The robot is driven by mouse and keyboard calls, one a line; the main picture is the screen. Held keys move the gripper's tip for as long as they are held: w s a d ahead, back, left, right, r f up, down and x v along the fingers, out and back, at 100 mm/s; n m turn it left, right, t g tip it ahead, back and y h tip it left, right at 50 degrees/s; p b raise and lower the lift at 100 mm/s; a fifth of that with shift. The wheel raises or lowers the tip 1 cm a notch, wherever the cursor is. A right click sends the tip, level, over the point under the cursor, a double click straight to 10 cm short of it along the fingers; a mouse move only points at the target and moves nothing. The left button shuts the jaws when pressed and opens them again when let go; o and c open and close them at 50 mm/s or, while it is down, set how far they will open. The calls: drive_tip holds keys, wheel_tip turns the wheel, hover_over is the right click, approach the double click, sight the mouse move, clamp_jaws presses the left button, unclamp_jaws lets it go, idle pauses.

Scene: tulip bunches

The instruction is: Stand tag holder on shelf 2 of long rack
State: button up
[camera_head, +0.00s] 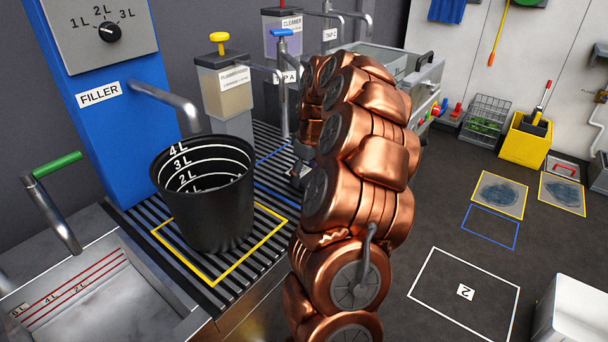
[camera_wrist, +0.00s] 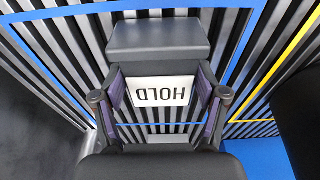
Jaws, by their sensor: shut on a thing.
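In the wrist view, a white tag reading HOLD (camera_wrist: 163,91), upside down in the picture, sits between the fingers of my gripper (camera_wrist: 160,98). A dark grey block (camera_wrist: 158,40) lies just beyond the tag and seems to belong to the tag holder. My gripper is shut on the tag holder, above the slatted grate. In the head view my copper arm hides most of the gripper; only a small dark part shows at the arm's left edge, over the grate. I cannot make out the long rack or its shelf 2 in either view.
The slatted grate (camera_head: 185,268) carries a black bucket (camera_head: 205,205) inside a yellow outline. A blue filler column (camera_head: 105,120) with a spout stands behind it, and a steel sink (camera_head: 95,300) is front left. Dispensers stand at the back. The floor at right has outlined areas, a yellow bin (camera_head: 526,142) and a wire basket (camera_head: 485,120).

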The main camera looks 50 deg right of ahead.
drive_tip(key=o, duration=1.3)
drive_tip(key=shift+f, duration=0.1)
